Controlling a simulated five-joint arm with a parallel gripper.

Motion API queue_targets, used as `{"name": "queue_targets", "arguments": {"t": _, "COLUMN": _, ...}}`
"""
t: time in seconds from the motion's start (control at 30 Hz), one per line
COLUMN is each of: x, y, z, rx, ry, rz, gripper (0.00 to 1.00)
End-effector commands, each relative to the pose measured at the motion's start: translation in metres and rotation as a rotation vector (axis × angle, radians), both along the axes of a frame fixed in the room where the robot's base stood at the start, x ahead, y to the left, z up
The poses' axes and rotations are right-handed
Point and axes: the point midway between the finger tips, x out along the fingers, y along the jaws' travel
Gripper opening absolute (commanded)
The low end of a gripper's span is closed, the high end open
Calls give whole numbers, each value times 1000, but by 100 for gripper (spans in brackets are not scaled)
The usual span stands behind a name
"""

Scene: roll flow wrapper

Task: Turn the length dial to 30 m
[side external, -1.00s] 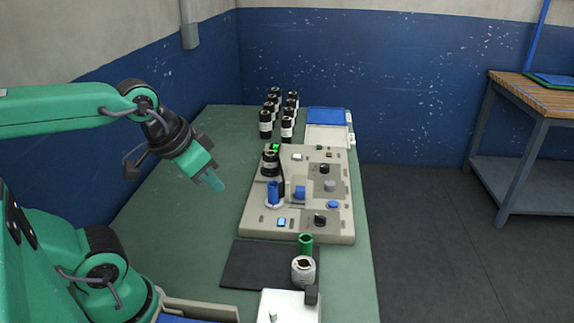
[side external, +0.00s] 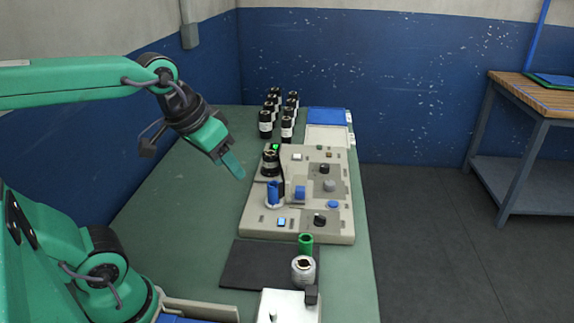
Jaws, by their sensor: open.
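The beige control panel (side external: 262,222) lies on the green table, with several knobs and buttons on its top. Black knobs show at the upper right (side external: 324,169) and near the front (side external: 320,219), and a grey knob (side external: 330,185) sits between them. I cannot read any labels, so I cannot tell which knob is the length dial or where it points. My gripper (side external: 236,168) is open and empty, in the air left of the panel, pointing down and to the right. It appears apart from the panel.
A blue spool (side external: 273,194) and a black roll (side external: 270,163) stand on the panel's left side. Several black bottles (side external: 287,126) stand behind it. In front are a dark mat (side external: 250,265), a green cylinder (side external: 306,243) and a white roll (side external: 303,269). The table's left side is clear.

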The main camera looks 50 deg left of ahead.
Motion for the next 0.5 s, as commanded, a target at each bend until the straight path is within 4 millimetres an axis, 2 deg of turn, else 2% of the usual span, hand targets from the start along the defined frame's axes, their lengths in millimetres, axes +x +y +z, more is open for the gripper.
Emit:
{"name": "queue_targets", "arguments": {"t": 0.2, "x": 45, "y": 6, "z": 29, "rx": -38, "ry": 35, "rz": 93, "gripper": 52}}
{"name": "queue_targets", "arguments": {"t": 0.5, "x": 111, "y": 16, "z": 57, "rx": -89, "ry": 83, "rz": 231, "gripper": 52}}
